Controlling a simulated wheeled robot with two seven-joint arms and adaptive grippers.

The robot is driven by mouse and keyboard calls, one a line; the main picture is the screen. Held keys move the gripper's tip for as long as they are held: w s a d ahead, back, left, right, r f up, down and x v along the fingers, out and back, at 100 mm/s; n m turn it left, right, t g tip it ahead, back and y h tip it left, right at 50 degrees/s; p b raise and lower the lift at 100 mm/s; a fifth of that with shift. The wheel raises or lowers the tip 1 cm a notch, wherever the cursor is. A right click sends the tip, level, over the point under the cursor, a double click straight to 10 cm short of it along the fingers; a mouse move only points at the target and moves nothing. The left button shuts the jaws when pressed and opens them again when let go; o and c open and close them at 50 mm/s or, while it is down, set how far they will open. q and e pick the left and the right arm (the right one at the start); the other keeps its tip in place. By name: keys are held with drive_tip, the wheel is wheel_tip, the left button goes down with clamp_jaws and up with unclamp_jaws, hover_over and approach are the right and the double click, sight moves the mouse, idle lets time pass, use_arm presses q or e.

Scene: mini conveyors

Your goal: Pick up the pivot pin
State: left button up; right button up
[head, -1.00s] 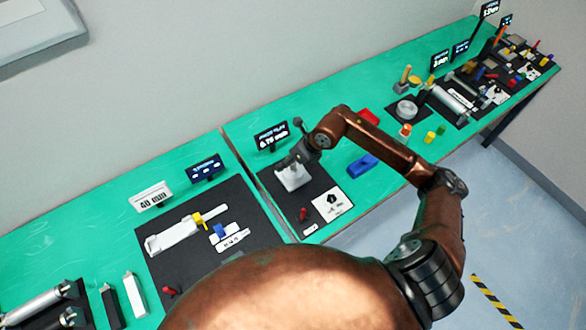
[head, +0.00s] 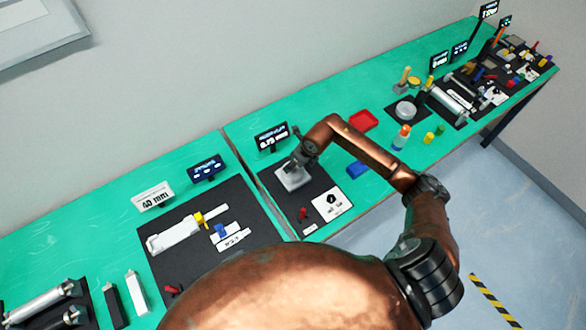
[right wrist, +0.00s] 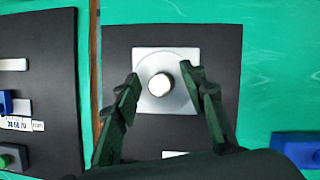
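A small round, pale-topped pin (right wrist: 160,85), which I take to be the pivot pin, stands on a square light-grey block (right wrist: 148,58). The block also shows in the head view (head: 292,181) on a black mat. My right gripper (right wrist: 161,80) is open above the block, with one dark finger on each side of the pin and gaps between. In the head view my right gripper (head: 299,163) covers much of the pin. My left gripper is not in view.
A display (head: 271,137) stands behind the block. A small red part (head: 303,214) and a white card (head: 331,204) lie in front. A blue part (head: 357,169) and a red tray (head: 363,121) lie to the right. A slider rig (head: 175,235) is on the left mat.

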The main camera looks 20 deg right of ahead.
drive_tip(key=shift+c, duration=0.7)
clamp_jaws()
drive_tip(key=shift+r, duration=0.15)
